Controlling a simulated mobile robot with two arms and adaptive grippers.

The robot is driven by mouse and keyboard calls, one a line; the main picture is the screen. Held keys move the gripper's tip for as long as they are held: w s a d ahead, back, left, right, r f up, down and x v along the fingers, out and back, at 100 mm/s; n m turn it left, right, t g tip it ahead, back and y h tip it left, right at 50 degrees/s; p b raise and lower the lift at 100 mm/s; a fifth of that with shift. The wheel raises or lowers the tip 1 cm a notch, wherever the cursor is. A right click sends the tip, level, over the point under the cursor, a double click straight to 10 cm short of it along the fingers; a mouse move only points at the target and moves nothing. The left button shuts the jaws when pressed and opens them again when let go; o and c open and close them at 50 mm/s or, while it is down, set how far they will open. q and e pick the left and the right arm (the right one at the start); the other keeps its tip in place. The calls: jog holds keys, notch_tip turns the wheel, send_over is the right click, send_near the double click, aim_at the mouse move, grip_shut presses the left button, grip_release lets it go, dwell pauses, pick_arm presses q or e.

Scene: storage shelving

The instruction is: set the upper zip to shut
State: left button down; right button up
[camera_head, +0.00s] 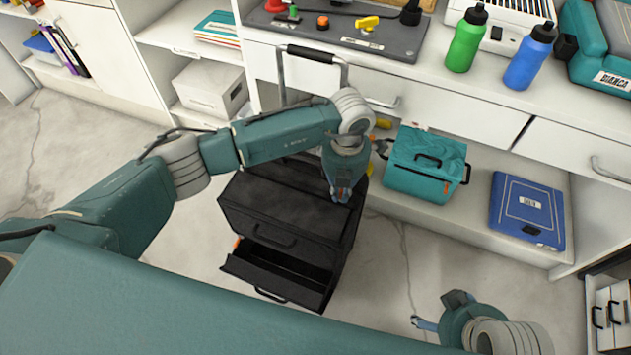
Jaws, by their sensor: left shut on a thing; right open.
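A black wheeled case (270,226) stands on the floor in the middle of the head view, its long handle raised behind it. Its lower front compartment (268,280) hangs open; the upper front is closed. My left gripper (341,196) points down at the right part of the case's top. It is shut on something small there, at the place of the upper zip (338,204). The fingers hide the zip pull, and I cannot tell how far the zip is closed. My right gripper (438,311) is open and empty, low over the floor, right of the case.
A teal cooler bag (424,180) and a blue case (526,211) lie on the low shelf behind. The counter above holds a green bottle (466,42), a blue bottle (529,60) and a grey board (340,38). The floor between case and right gripper is clear.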

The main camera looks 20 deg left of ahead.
aim_at(351, 204)
pick_arm(q)
jog(key=shift+s+d, duration=0.2)
jog(key=shift+d, duration=1.3)
jog(key=c, duration=1.8)
grip_release()
jog(key=shift+c, duration=0.2)
jog(key=shift+r, duration=0.1)
jog(key=shift+r, duration=0.3)
notch_tip(351, 204, up, 11)
jog(key=shift+r, duration=0.1)
